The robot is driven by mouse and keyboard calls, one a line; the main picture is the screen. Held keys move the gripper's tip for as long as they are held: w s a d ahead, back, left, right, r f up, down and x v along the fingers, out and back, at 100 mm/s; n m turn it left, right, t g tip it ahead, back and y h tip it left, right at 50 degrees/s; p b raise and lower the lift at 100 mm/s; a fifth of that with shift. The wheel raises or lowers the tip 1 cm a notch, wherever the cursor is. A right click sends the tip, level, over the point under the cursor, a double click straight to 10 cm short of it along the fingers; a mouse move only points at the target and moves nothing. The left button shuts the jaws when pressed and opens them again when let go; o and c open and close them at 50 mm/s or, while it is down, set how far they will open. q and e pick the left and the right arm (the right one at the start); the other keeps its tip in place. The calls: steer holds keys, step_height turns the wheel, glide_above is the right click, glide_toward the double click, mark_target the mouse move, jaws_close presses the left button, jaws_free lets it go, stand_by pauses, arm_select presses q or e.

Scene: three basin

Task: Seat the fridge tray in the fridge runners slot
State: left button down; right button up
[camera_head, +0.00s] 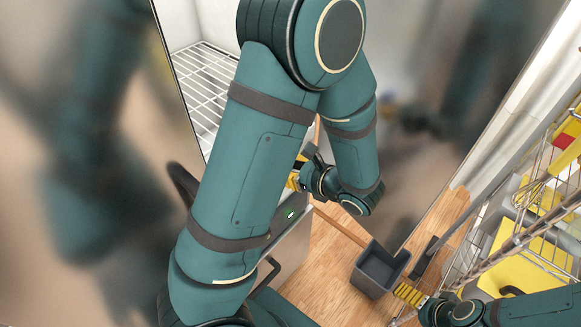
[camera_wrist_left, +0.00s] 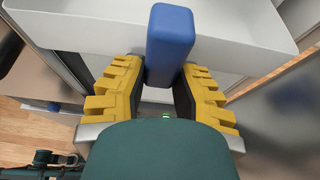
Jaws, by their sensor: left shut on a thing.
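In the left wrist view, the yellow fingers of my left gripper (camera_wrist_left: 160,100) are shut on an upright blue handle (camera_wrist_left: 171,45). The handle stands against the front of a white tray (camera_wrist_left: 85,25) that spans the top of that view. In the head view, my left gripper (camera_head: 293,181) shows only as a bit of yellow beside my arm; the tray there is hidden behind the arm. The fridge interior (camera_head: 205,75) with white wire shelving is at upper left, partly covered by my arm. The runners slot cannot be made out. My right gripper (camera_head: 410,294) is at lower right, its finger gap unclear.
A grey dustpan-like bin (camera_head: 378,272) with a wooden handle stands on the wood floor (camera_head: 330,270), close to my right gripper. A wire rack (camera_head: 520,235) with yellow items fills the right side. Reflective panels flank the middle.

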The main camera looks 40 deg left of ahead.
stand_by(0.6)
arm_select(q)
steer(key=shift+w+a, duration=0.1)
steer(key=shift+a, duration=1.15)
steer(key=shift+w+a, duration=0.2)
steer(key=shift+a, duration=2.3)
steer(key=shift+w+a, duration=0.2)
steer(key=shift+a, duration=2.3)
steer(key=c, duration=0.8)
jaws_free()
steer(key=shift+o, duration=0.2)
steer(key=v, duration=1.2)
steer(key=shift+r, duration=0.1)
